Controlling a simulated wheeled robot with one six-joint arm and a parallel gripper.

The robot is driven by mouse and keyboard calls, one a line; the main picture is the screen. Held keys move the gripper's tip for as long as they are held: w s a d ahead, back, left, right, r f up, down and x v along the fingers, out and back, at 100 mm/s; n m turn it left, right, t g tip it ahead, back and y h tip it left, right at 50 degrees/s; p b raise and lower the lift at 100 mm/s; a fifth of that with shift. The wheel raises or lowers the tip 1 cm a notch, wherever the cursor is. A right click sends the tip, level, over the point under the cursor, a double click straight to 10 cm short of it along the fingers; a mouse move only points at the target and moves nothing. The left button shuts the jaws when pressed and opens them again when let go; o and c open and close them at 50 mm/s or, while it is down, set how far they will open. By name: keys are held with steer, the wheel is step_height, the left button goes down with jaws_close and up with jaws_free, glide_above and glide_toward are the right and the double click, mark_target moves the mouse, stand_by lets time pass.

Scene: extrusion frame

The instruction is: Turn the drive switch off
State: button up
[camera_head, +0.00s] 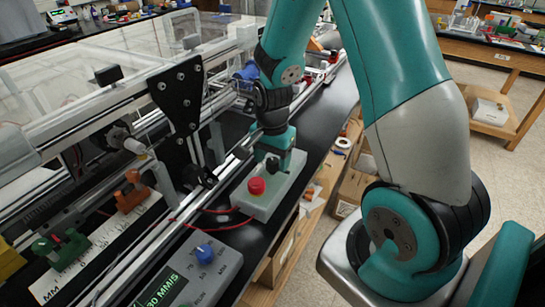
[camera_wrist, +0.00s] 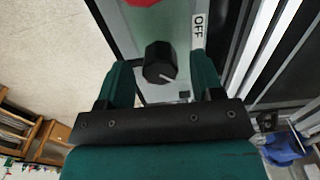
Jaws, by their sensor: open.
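The drive switch is a black rotary knob (camera_wrist: 160,60) on a pale grey control box (camera_head: 262,203). In the wrist view a short white mark on the knob lies at its lower right side. A white OFF label (camera_wrist: 198,30) sits to the knob's upper right. My gripper (camera_wrist: 162,68) is open, with one teal finger on each side of the knob and a visible gap to it. In the head view my gripper (camera_head: 272,158) is over the far end of the box and largely hides the knob.
A red button (camera_head: 256,186) stands on the same box, near the knob. A speed display box (camera_head: 185,275) with a blue knob is in front. Red wires cross the black bench beside it. Aluminium rails (camera_head: 140,245) run close along the left.

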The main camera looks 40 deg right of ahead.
steer(key=c, duration=0.9)
steer(key=shift+n, duration=0.3)
steer(key=n, duration=0.8)
steer(key=shift+n+p, duration=0.4)
steer(key=n, duration=0.4)
steer(key=shift+n, duration=2.2)
